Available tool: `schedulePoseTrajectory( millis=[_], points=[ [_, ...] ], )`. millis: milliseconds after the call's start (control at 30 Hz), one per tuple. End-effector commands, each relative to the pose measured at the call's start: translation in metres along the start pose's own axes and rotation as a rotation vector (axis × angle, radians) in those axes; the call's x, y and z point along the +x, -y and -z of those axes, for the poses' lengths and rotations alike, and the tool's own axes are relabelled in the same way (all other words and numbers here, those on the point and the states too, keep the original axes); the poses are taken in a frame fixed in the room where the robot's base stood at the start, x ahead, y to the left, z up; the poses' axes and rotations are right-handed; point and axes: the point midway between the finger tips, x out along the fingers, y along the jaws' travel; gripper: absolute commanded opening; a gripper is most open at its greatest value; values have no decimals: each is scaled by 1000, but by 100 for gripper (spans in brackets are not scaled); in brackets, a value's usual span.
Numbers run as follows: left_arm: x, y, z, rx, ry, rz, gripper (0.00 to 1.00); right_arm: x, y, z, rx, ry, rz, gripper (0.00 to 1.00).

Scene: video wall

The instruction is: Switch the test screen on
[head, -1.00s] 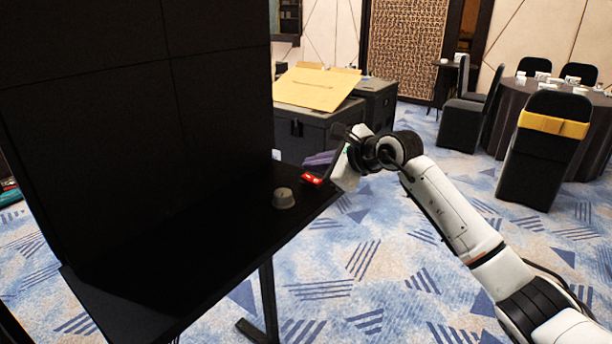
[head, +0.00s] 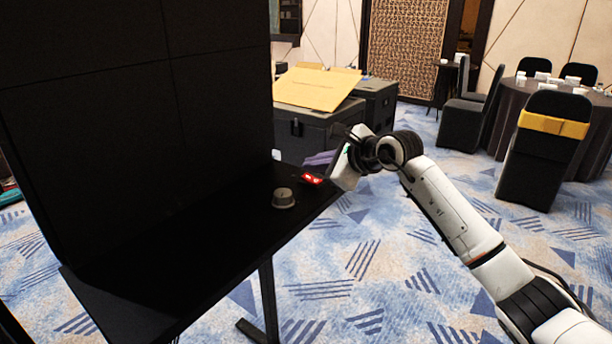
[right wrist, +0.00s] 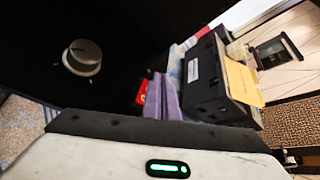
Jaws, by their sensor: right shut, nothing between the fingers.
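The tall black screen (head: 90,120) stands at the left of the head view and is dark. On the black shelf (head: 190,250) before it are a grey round knob (head: 284,198) and a small red switch (head: 312,179). In the right wrist view the knob (right wrist: 82,57) is at upper left and the red switch (right wrist: 142,92) is partly hidden beside my purple fingers. My right gripper (head: 306,161) is shut and empty, its fingertips (right wrist: 164,77) close by the switch; I cannot tell whether they touch it. My left gripper is out of view.
Black cases (head: 312,137) with a tan board (head: 317,88) on top stand behind the shelf's far end. Black chairs (head: 545,150) and a covered round table (head: 505,115) are at the right. Patterned carpet between them is open.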

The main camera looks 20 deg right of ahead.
Motion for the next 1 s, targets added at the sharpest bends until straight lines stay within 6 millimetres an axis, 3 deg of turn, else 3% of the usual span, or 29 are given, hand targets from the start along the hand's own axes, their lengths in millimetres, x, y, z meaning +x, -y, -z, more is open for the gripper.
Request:
schedulePoseTrajectory(
  millis=[1000],
  points=[
    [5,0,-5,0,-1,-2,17,7,-5,5,0,0,0,0]
  ],
)
